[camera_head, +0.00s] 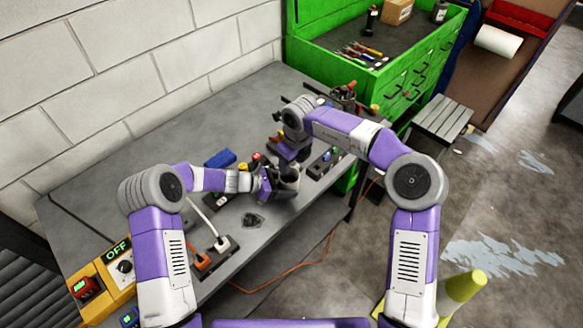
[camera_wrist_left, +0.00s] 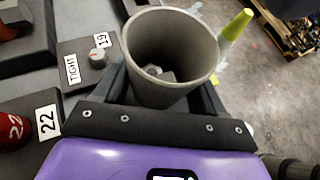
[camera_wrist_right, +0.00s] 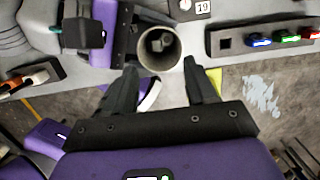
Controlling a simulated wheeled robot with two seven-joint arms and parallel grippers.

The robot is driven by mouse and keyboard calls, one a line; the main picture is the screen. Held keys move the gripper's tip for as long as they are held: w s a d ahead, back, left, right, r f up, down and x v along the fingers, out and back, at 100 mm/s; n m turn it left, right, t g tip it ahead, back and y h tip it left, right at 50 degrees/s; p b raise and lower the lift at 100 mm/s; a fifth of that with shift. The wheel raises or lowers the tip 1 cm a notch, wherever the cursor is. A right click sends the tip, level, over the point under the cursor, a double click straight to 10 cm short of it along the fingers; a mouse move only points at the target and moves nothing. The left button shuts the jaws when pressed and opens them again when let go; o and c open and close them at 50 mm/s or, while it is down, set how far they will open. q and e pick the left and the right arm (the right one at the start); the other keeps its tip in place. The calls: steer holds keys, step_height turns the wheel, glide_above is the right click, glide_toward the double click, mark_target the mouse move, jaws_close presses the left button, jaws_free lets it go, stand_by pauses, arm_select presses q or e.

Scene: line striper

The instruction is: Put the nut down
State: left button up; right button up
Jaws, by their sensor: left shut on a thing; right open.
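A grey metal cup (camera_head: 288,186) is at the front edge of the workbench. My left gripper (camera_head: 267,186) is shut on it, and in the left wrist view the cup (camera_wrist_left: 145,35) stands between the fingers. A small grey faceted piece (camera_wrist_left: 157,72), which looks like the nut, lies inside at the bottom. The right wrist view also shows the cup (camera_wrist_right: 173,42) with the piece inside it. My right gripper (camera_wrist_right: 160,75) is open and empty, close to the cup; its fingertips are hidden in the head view.
The grey workbench (camera_head: 150,150) carries a blue block (camera_head: 220,158), a dark strip with coloured pieces (camera_wrist_right: 262,42), and plugs with cables (camera_head: 217,246). A dark flat piece (camera_head: 253,220) lies nearby. A green tool cabinet (camera_head: 420,65) stands behind. A yellow-green cone (camera_head: 462,290) is on the floor.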

step_height(320, 180, up, 3)
stand_by(0.5)
arm_select(q)
steer(key=o, duration=0.9)
steer(key=shift+c, duration=0.2)
